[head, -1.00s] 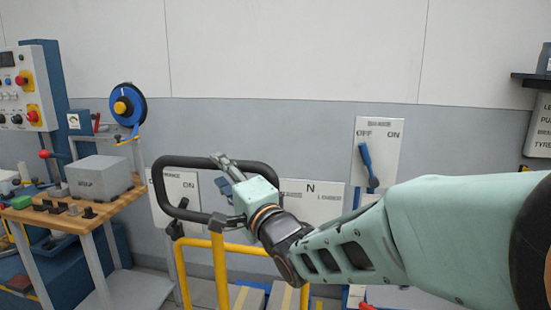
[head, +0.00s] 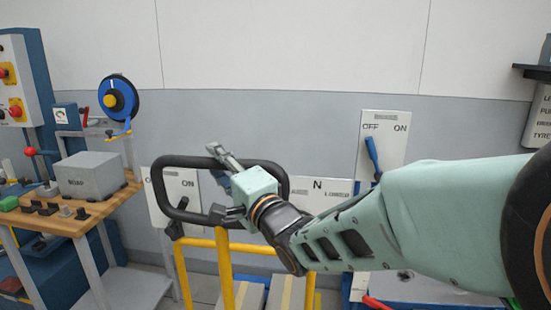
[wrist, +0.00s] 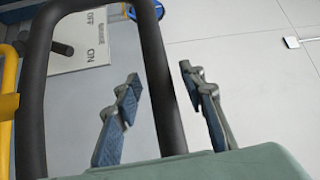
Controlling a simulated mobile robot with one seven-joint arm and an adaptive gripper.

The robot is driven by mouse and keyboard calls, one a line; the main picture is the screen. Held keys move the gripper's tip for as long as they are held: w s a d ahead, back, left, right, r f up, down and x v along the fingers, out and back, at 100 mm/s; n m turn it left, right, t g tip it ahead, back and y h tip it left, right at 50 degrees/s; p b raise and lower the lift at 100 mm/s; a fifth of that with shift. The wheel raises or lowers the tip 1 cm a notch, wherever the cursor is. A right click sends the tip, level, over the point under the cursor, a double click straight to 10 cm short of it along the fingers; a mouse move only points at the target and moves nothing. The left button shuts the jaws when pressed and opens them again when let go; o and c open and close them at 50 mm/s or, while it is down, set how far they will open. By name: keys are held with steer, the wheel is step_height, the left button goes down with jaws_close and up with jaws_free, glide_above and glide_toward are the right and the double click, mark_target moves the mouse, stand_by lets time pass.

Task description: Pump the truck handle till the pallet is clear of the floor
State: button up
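The truck handle (head: 174,204) is a black rounded loop left of centre in the head view. It also shows in the wrist view as a thick black bar (wrist: 160,80). My gripper (head: 222,182) is at the loop, its fingers spread. In the wrist view my gripper (wrist: 163,100) has one finger on each side of the bar, with gaps visible beside it. Grey and tan lengths (head: 247,296) show low behind a yellow tube frame (head: 224,265). I cannot tell whether they are the pallet, and its floor contact is out of view.
A wooden-topped bench (head: 75,222) with a grey box (head: 92,176) stands at left. A blue reel (head: 118,97) is above it. A switch panel (head: 397,135) with a blue lever is on the wall behind my arm. Another panel (head: 180,185) is behind the loop.

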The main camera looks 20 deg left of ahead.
steer(key=shift+w+a, duration=0.1)
stand_by(0.3)
jaws_close()
